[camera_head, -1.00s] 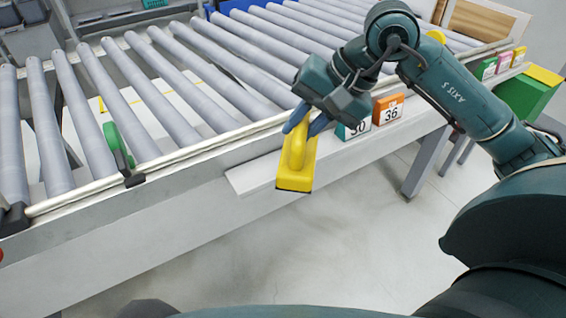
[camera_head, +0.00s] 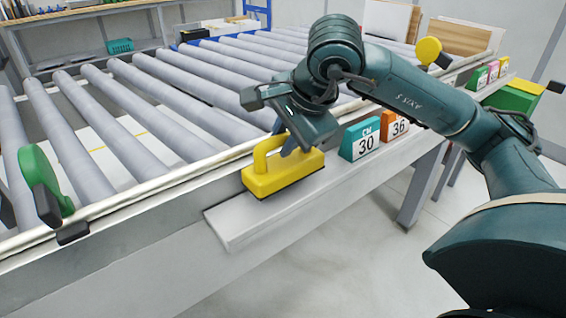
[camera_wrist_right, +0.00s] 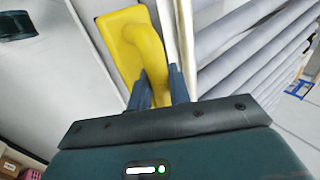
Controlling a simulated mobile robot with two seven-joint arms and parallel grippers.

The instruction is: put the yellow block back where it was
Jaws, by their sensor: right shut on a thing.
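The yellow block (camera_head: 284,176), a flat base with a loop handle, is over the white ledge (camera_head: 235,222) on the side of the roller conveyor. My right gripper (camera_head: 290,148) is shut on its handle. The block lies level and lengthwise along the ledge; I cannot tell whether its base touches the ledge. In the right wrist view, the block (camera_wrist_right: 130,42) shows between the blue fingers (camera_wrist_right: 160,90). My left gripper is not in view.
A teal block marked 30 (camera_head: 360,140) and an orange block marked 36 (camera_head: 396,124) stand on the ledge just right of the yellow block. The ledge's left end is bare. A green round piece (camera_head: 42,178) stands on the conveyor edge at left.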

